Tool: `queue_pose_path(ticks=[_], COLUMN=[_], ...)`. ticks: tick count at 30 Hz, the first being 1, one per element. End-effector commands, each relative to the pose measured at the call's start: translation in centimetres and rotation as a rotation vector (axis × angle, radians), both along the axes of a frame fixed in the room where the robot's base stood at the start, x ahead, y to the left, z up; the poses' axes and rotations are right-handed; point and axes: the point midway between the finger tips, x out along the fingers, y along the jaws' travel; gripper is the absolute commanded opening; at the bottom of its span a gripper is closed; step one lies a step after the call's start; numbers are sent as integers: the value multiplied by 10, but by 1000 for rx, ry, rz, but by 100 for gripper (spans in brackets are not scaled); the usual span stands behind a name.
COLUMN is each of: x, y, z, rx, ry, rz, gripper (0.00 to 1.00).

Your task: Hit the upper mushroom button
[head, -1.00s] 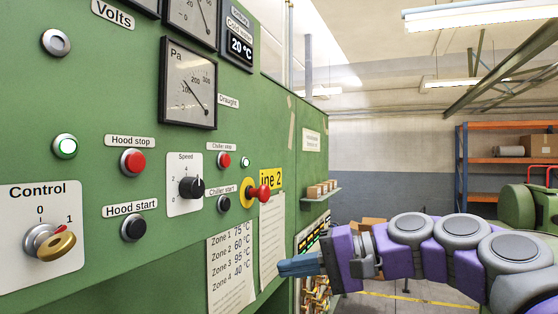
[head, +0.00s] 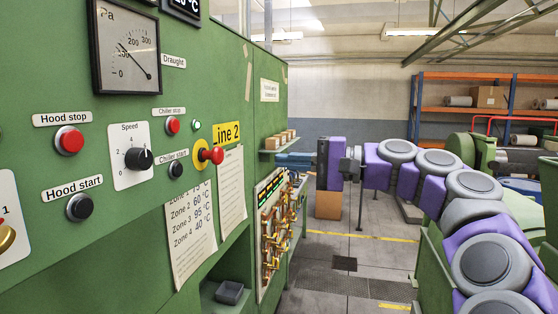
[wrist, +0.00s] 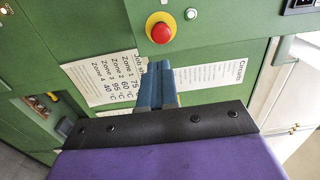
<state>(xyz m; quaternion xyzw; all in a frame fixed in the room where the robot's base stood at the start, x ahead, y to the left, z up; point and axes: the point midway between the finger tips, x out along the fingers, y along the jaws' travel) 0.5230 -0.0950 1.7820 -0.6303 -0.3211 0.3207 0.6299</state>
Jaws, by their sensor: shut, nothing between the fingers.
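The red mushroom button (head: 214,155) on a yellow round base sticks out from the green panel beside the "Line 2" label. It also shows at the top of the wrist view (wrist: 160,32). My gripper (head: 280,160) has blue fingers shut with nothing between them. In the head view it points left, at about the button's height in the picture and to its right. In the wrist view the blue fingertips (wrist: 158,66) lie just below the button in the picture, apart from it. I cannot make out a second mushroom button clearly.
The panel also carries a red hood stop button (head: 69,140), a black hood start button (head: 80,207), a speed knob (head: 138,158) and a red chiller stop button (head: 172,125). Paper sheets (head: 232,185) hang below. A small shelf with boxes (head: 280,141) stands beyond.

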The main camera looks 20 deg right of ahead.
Motion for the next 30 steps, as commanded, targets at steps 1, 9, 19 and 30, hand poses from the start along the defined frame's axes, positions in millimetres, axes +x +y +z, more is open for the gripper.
queue_pose_path(ticks=[1,9,19,30], x=[5,38,64,68], y=[9,54,88,94], z=[0,-1,0,0], rx=[0,-1,0,1], ry=[3,5,3,1], rz=[4,3,0,0], gripper=[0,0,0,0])
